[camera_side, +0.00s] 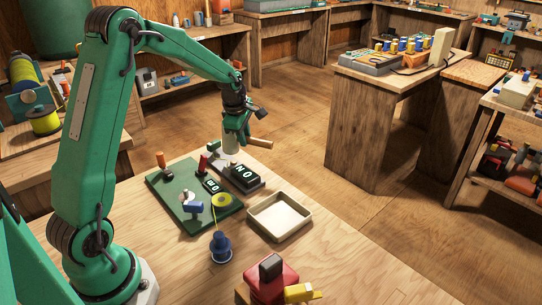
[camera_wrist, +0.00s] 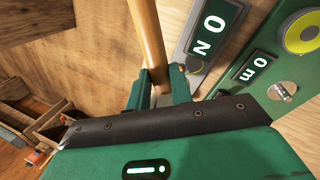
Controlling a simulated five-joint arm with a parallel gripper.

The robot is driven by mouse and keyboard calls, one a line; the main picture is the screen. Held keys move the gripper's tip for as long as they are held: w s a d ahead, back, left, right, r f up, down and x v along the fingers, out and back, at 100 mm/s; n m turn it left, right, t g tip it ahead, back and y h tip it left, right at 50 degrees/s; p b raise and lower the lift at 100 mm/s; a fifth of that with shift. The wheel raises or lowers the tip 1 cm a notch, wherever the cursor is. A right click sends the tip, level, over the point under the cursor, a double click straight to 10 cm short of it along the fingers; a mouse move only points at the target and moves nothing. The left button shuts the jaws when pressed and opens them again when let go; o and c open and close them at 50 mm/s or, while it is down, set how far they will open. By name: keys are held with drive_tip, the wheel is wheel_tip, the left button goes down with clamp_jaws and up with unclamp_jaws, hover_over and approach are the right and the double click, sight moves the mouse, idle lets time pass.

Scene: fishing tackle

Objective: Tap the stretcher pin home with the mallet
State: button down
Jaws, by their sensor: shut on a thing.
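My gripper (camera_side: 237,122) is above the far edge of the workbench and is shut on a round wooden handle, taken to be the mallet's (camera_side: 260,142). In the wrist view, the handle (camera_wrist: 148,40) runs up from between the two green fingers (camera_wrist: 160,90). A pale cylinder (camera_side: 231,144) shows just below my gripper in the side view; I cannot tell for sure whether it is the mallet head. A green board (camera_side: 168,191) lies on the bench, to the left of and nearer than my gripper. I cannot pick out the stretcher pin with certainty.
The board bears a yellow disc (camera_side: 222,200), a small blue vise-like part (camera_side: 193,207) and upright coloured pegs. A dark block with white marks (camera_side: 243,176) stands beside it. An empty cream tray (camera_side: 279,235), a blue spool (camera_side: 221,247) and a red block (camera_side: 275,285) sit nearer.

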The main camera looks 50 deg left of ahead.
drive_tip(key=shift+r, duration=0.35)
idle(0.5)
drive_tip(key=shift+f, duration=0.35)
idle(1.0)
drive_tip(key=shift+r, duration=0.1)
idle(0.4)
wheel_tip(320, 180, down, 5)
drive_tip(key=shift+s+f, duration=0.1)
drive_tip(key=shift+f, duration=0.1)
drive_tip(key=shift+r, duration=2.25)
drive_tip(key=shift+r, duration=2)
